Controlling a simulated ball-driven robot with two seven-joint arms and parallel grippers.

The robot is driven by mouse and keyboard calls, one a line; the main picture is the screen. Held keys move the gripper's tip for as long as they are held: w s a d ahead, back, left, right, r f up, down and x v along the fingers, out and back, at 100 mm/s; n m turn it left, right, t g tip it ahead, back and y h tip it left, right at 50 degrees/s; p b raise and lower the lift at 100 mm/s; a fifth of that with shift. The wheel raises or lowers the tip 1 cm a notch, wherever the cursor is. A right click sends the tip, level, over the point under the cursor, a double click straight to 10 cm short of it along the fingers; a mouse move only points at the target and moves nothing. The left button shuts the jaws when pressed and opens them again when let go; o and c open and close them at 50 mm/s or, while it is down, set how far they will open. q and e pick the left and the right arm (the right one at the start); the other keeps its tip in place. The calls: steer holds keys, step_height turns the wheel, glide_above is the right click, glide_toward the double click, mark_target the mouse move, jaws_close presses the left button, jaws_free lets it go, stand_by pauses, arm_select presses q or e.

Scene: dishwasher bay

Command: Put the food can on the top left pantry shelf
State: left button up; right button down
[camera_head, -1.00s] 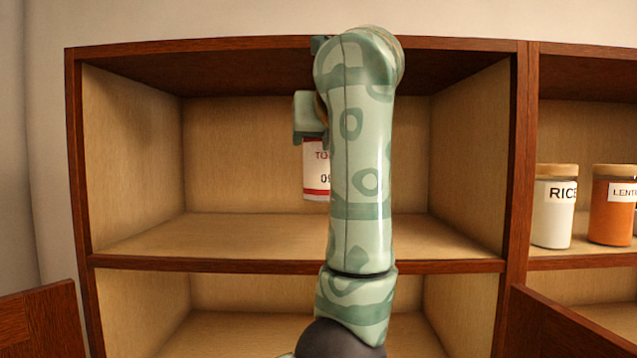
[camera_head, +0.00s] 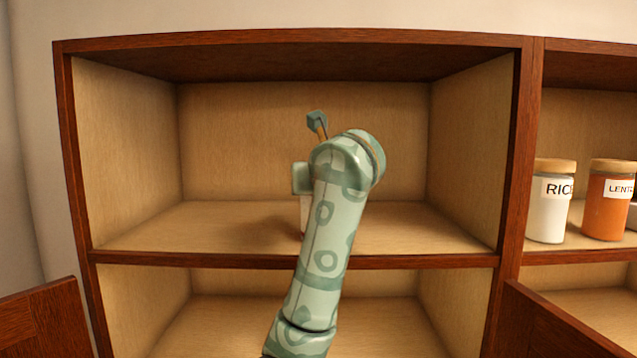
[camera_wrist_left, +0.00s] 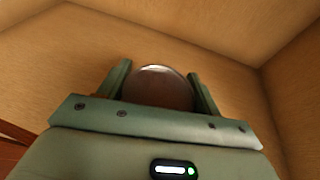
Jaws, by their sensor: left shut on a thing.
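The food can (camera_head: 304,215) shows only as a narrow pale strip in the head view, mostly hidden behind my left arm. Its round end shows between the fingers in the left wrist view (camera_wrist_left: 160,86). My left gripper (camera_wrist_left: 161,82) is shut on the can, a finger on either side of it. In the head view the gripper body (camera_head: 302,178) is inside the top left pantry compartment. The can is upright and low over the top left shelf (camera_head: 420,228); I cannot tell if its base touches the board. My right gripper is not in view.
The shelf is otherwise bare where visible, with free room on both sides. A rice jar (camera_head: 550,205) and a lentil jar (camera_head: 607,205) stand in the compartment to the right, past a divider (camera_head: 520,150). Open doors show at lower left (camera_head: 45,318) and lower right (camera_head: 560,325).

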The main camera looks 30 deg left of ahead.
arm_select(q)
steer(key=o, duration=1)
steer(key=shift+d+f, duration=0.1)
steer(key=shift+f, duration=0.05)
steer(key=shift+c, duration=0.2)
steer(key=o, duration=0.4)
steer(key=shift+s, duration=0.1)
steer(key=shift+c, duration=0.2)
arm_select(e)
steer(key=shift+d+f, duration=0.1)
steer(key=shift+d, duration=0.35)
arm_select(q)
steer(key=shift+r, duration=0.25)
steer(key=b+v, duration=0.4)
steer(key=v, duration=0.8)
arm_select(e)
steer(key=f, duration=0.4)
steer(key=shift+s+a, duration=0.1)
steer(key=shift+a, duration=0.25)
arm_select(q)
steer(key=shift+f, duration=0.1)
